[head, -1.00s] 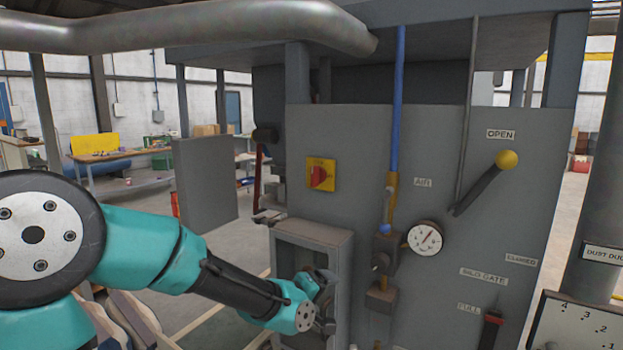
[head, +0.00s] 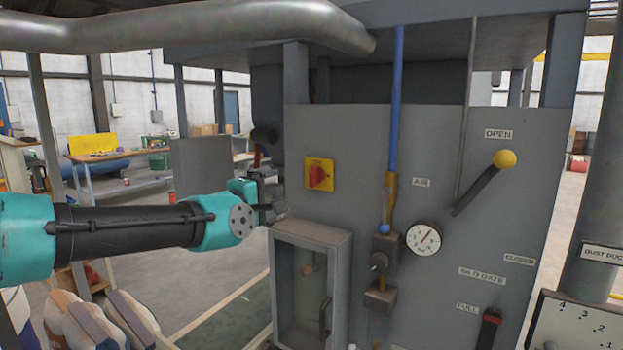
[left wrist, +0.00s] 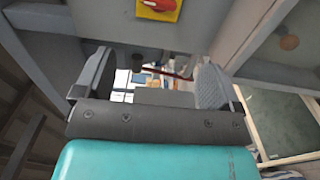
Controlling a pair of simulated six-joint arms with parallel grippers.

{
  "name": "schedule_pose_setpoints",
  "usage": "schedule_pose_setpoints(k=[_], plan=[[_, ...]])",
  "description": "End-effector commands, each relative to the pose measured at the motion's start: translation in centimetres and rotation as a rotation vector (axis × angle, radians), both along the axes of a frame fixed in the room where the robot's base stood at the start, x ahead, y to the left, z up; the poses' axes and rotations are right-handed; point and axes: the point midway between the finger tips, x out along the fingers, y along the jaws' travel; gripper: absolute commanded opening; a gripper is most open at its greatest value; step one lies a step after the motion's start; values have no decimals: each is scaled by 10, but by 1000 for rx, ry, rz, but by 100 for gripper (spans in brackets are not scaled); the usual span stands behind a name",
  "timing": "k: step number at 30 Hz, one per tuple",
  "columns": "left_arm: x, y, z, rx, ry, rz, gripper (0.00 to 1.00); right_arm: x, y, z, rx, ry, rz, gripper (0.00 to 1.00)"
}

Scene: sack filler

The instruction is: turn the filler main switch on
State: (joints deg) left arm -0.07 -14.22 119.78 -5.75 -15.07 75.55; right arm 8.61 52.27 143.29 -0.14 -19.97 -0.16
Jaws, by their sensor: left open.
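The main switch, a red rotary knob (head: 319,176) on a yellow square plate (head: 312,184), is on the grey filler panel (head: 350,140). Its small markings are too blurred to read. My left gripper (head: 272,194) is just left of the plate and a little lower, apart from the knob, with its jaws open and empty. In the left wrist view, the two grey fingers (left wrist: 151,80) stand wide apart, and the red knob (left wrist: 160,5) is cut off by the top edge, above them. My right gripper is in neither view.
A glazed cabinet (head: 313,236) with a dark handle sits below the switch. A blue air pipe (head: 396,120), valve and pressure gauge (head: 423,239) are to the right. A yellow-knobbed lever (head: 503,160) stands near OPEN. A grey box (head: 205,155) hangs behind my left arm.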

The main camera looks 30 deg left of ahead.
Motion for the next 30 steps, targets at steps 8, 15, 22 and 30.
schedule_pose_setpoints(k=[8, 15, 22, 30], plan=[[19, -1, -1, 1, 2, -1, 89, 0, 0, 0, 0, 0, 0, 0], [52, -2, -1, 0, 1, -1, 89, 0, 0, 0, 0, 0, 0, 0], [86, -3, -1, 0, 1, -1, 89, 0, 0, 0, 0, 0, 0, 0], [127, -4, -1, 1, 1, -1, 89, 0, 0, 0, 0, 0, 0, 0]])
